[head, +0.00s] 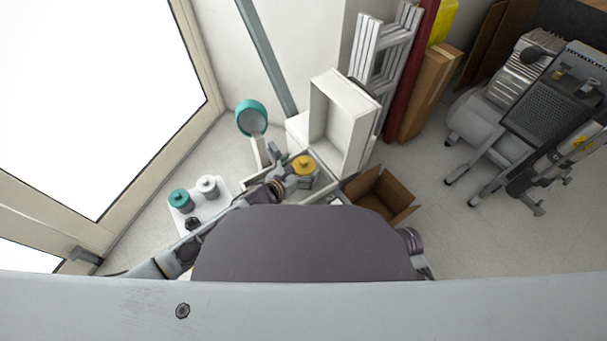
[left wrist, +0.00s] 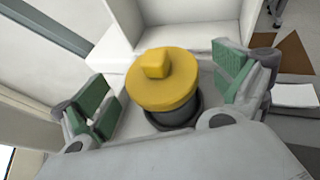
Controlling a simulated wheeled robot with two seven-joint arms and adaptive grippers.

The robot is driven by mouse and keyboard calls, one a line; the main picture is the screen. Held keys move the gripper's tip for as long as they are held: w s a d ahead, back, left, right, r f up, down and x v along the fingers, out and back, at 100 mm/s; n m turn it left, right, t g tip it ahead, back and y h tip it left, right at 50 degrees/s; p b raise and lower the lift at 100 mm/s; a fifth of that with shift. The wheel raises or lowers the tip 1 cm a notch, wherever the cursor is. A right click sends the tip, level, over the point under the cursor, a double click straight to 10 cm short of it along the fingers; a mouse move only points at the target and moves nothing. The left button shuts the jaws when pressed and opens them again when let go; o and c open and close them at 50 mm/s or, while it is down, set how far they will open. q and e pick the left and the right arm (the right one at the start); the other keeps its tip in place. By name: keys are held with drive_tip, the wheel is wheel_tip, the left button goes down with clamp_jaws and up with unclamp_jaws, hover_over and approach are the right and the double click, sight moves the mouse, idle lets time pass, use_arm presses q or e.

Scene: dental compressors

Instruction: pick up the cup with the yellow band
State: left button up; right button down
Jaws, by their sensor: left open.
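The cup with the yellow band (head: 303,165) stands in front of the white open box, seen in the head view. In the left wrist view its yellow top (left wrist: 162,80) with a square knob covers most of a dark grey body (left wrist: 175,118). My left gripper (head: 285,170) is open at the cup. In the left wrist view the green-padded fingers of my left gripper (left wrist: 165,95) stand on either side of the cup, with a visible gap on each side. My right gripper is not in view.
A white open box (head: 341,125) stands behind the cup. A cardboard box (head: 380,194) is to the right. A white tray (head: 216,214) holds a teal-topped (head: 181,200) and a white-topped container (head: 207,187) at left. A compressor (head: 500,95) stands far right.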

use_arm(q)
drive_tip(key=c, duration=2)
drive_tip(key=shift+r, duration=0.1)
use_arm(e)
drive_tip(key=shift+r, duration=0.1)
